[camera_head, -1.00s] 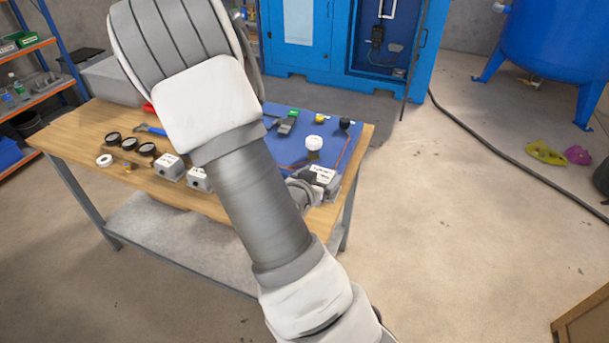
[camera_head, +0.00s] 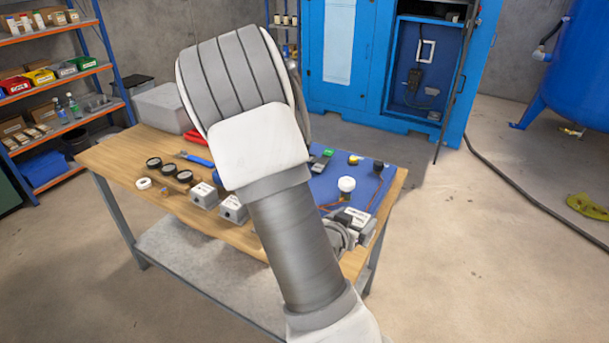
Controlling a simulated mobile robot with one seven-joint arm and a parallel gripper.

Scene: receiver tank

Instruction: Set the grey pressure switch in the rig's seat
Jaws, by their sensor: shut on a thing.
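My arm (camera_head: 290,235) rises across the middle of the head view and hides part of the bench. My gripper does not show; it is hidden behind the arm, so what it holds cannot be seen. Two grey boxes with white labels (camera_head: 203,195) (camera_head: 233,208) stand on the wooden bench, left of my arm. Another grey boxy unit (camera_head: 356,220) with a white label and dark parts stands at the bench's near right. A grey rounded part (camera_head: 338,236) is beside it, partly covered by my arm. I cannot tell which is the pressure switch or the rig's seat.
The bench (camera_head: 125,160) also bears several black-rimmed gauges (camera_head: 169,170), a white ring (camera_head: 143,184), and a blue mat (camera_head: 330,188) with a white-capped part (camera_head: 346,186). Behind stand an open blue cabinet (camera_head: 335,50) and a blue tank (camera_head: 585,65).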

